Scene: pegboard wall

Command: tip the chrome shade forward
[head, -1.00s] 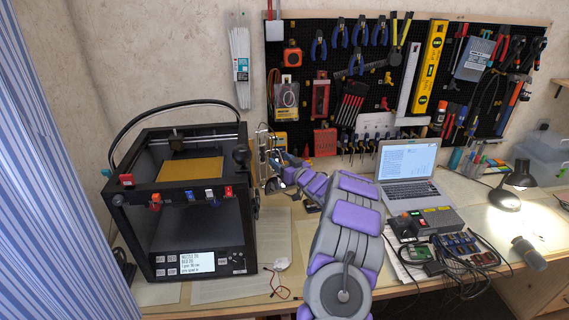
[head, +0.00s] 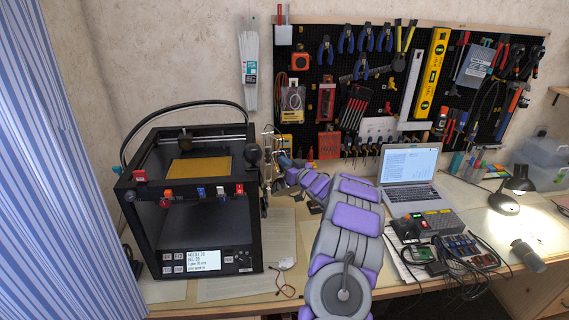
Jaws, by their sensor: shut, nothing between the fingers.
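A shiny chrome fixture (head: 267,152) stands upright beside the right side of the black 3D printer, small in the head view. I cannot clearly make out its shade or how far it is tilted. My gripper (head: 284,163) is small, at the far end of my purple and grey arm, just right of the chrome fixture. It looks shut and empty. I cannot tell whether it touches the chrome. My wrist and the printer's edge hide part of this area.
The black 3D printer (head: 193,215) fills the left of the bench. A pegboard (head: 400,50) of tools hangs behind. A laptop (head: 408,180) stands right of my arm, with electronics and cables in front. A lit black desk lamp (head: 519,184) is at far right.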

